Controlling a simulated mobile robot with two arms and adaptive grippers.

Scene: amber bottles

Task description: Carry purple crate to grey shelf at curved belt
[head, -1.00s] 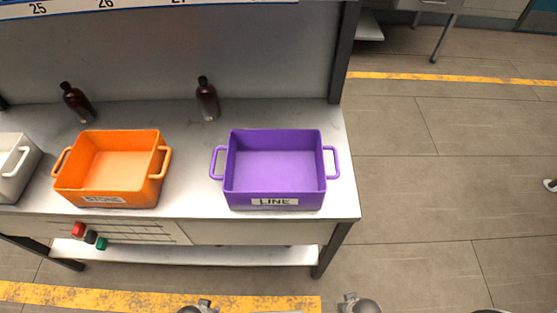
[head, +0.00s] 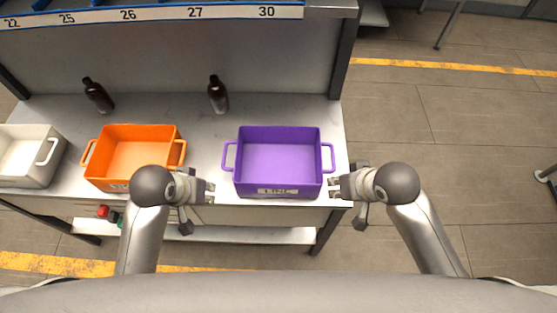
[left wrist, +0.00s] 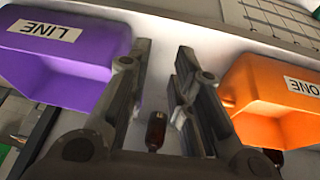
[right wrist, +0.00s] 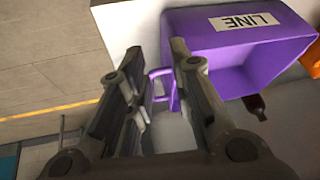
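The purple crate (head: 279,165) stands upright and empty on the grey workbench, with a side handle at each end and a LINE label on its front. It also shows in the left wrist view (left wrist: 60,70) and the right wrist view (right wrist: 225,60). My left gripper (head: 212,192) is open and empty, in front of the bench between the orange and purple crates. My right gripper (head: 333,188) is open near the crate's right handle (right wrist: 158,88), which shows between its fingers in the right wrist view; I see no grip on it. The grey shelf at the curved belt cannot be identified.
An orange crate (head: 135,158) and a white crate (head: 25,155) stand left on the bench (head: 205,150). Two amber bottles (head: 98,95) (head: 218,95) stand behind the crates. A numbered rack (head: 160,14) spans the back. Open floor (head: 450,130) lies to the right.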

